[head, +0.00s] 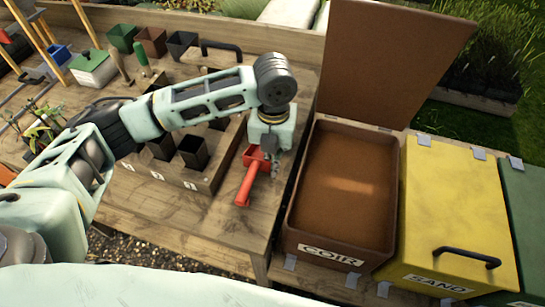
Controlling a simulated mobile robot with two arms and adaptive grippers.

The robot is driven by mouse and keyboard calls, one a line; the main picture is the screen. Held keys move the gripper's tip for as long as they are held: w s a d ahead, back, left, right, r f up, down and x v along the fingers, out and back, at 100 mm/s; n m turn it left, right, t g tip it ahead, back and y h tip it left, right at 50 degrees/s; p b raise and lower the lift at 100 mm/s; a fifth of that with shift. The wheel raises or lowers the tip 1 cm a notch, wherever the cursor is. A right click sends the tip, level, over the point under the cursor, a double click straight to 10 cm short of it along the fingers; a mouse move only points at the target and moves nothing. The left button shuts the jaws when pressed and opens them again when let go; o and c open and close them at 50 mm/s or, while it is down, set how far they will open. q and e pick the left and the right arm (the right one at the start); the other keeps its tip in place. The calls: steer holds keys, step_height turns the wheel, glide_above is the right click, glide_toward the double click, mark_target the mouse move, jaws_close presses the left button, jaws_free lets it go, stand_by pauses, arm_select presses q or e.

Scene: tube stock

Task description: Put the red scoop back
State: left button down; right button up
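The red scoop (245,189) is at the right end of the wooden table (225,222), with its handle toward the front edge. My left gripper (272,168) points down at the scoop's head, just left of the brown bin. The gripper overlaps the scoop in this view, and its fingers are small and partly hidden. I cannot tell whether they are closed on it, or whether the scoop rests on the table or is slightly above it. My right gripper is out of view.
The brown COIR bin (338,254) stands open with its lid (388,62) raised. The yellow SAND bin (458,205) and a green bin (520,205) are shut. A wooden rack (200,184) with dark pots, a white green-topped box (92,68) and seedlings (42,122) crowd the table's left and back.

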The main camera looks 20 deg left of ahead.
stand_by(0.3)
arm_select(q)
steer(key=shift+f, duration=0.55)
steer(key=c, duration=1.9)
jaws_free()
steer(key=shift+o, duration=0.2)
step_height(320, 180, up, 12)
